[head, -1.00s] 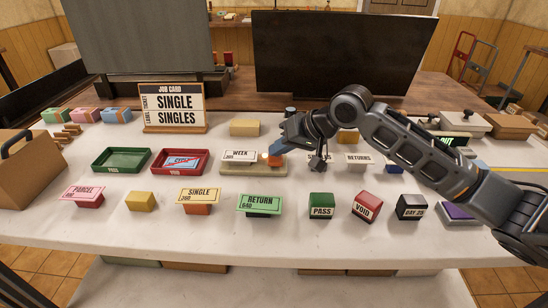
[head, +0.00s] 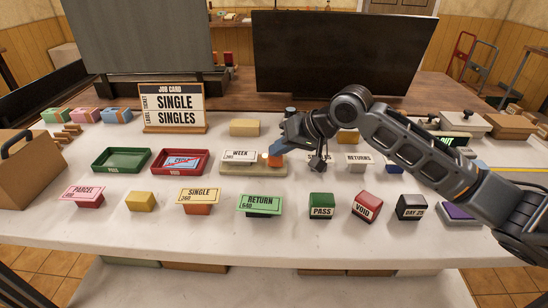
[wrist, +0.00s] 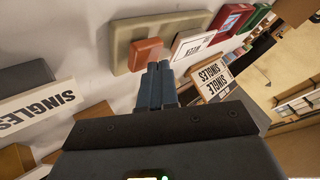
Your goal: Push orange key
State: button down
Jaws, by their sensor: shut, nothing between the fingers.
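The orange key (head: 275,159) is a small orange block at the right end of a beige press base (head: 241,170). A white WEEK card (head: 239,156) sits on the base to its left. In the wrist view the orange key (wrist: 146,54) shows beside the beige base (wrist: 122,34) and the WEEK card (wrist: 192,42). My gripper (wrist: 158,66) is shut and empty, its fingertips at the lower right edge of the key. I cannot tell whether they touch it. In the head view my gripper (head: 284,148) partly covers the key.
A job card (head: 174,108) reading SINGLE, SINGLES stands behind on the left. A green tray (head: 121,172) and a red tray (head: 155,166) lie left of the base. Tickets and stamps line the front, including the green RETURN ticket (head: 261,202). Bare counter lies along the front edge.

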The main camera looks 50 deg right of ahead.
aim_at(279, 159)
jog(key=shift+f, duration=0.1)
jog(key=shift+f+b, duration=0.4)
dwell(0.4)
jog(key=shift+r+p, duration=0.3)
jog(key=shift+r, duration=0.3)
notch_tip(279, 159, up, 6)
jog(key=p, duration=0.4)
jog(key=shift+p, duration=0.3)
